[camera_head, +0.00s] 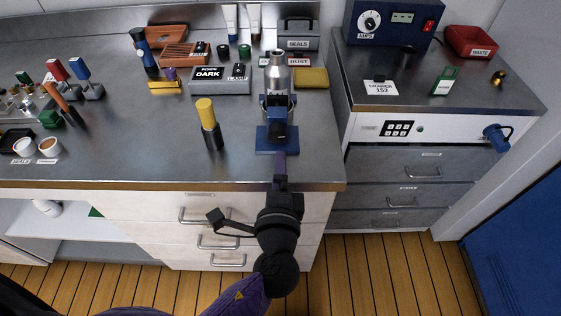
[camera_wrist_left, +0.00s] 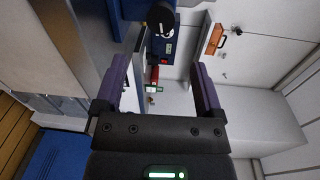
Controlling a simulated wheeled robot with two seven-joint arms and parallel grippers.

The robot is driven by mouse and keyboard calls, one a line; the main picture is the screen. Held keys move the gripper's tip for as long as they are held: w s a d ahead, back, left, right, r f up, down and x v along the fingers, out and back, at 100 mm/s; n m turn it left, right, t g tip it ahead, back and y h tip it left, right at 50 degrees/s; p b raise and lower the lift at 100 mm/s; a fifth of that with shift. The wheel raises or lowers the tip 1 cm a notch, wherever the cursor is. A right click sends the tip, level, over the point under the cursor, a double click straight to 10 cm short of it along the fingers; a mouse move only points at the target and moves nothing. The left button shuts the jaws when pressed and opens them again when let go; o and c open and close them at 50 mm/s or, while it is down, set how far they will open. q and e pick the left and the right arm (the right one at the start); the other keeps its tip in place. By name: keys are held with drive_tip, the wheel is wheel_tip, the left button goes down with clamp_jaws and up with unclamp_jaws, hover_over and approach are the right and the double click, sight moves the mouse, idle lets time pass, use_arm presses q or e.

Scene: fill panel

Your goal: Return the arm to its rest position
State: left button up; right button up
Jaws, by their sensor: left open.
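My left gripper (camera_head: 280,172) reaches up from the bottom of the head view, in front of the bench's front edge. It is seen nearly edge-on there, just below a blue stand (camera_head: 277,140) with a silver-topped body. I cannot tell the exact gap to the stand. In the left wrist view, my left gripper (camera_wrist_left: 160,75) has its two purple fingers wide apart, with nothing held between them. My right gripper is in neither view.
A black cylinder with a yellow top (camera_head: 207,125) stands on the bench to the left. White drawers with handles (camera_head: 205,215) lie below the bench. A second counter (camera_head: 450,95) with a blue AMPS box (camera_head: 392,20) stands to the right. Wooden floor (camera_head: 385,275) shows below.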

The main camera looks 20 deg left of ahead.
use_arm(q)
drive_tip(key=s+a+f+n+g+h, duration=0.1)
drive_tip(key=s+f+g, duration=0.25)
drive_tip(key=f, duration=0.55)
drive_tip(key=s+a+f+n+g+h, duration=0.1)
drive_tip(key=s+f+g, duration=0.25)
drive_tip(key=f, duration=0.55)
drive_tip(key=s+a+f+n+g+h, duration=0.1)
drive_tip(key=s+f+n+g, duration=0.2)
drive_tip(key=f, duration=0.6)
drive_tip(key=s+a+f+n+g, duration=0.1)
drive_tip(key=s+f+n+g, duration=0.1)
drive_tip(key=s, duration=0.5)
drive_tip(key=s+a+f+n+g, duration=0.2)
drive_tip(key=s+f+n, duration=0.1)
drive_tip(key=s, duration=0.5)
drive_tip(key=s+a+f+n+g+h, duration=0.1)
drive_tip(key=s+a+f+n+g, duration=0.1)
drive_tip(key=s, duration=0.6)
wheel_tip(320, 180, down, 3)
drive_tip(key=shift+s+a+r+n, duration=0.1)
drive_tip(key=shift+s+a+n, duration=0.15)
drive_tip(key=shift+n, duration=0.45)
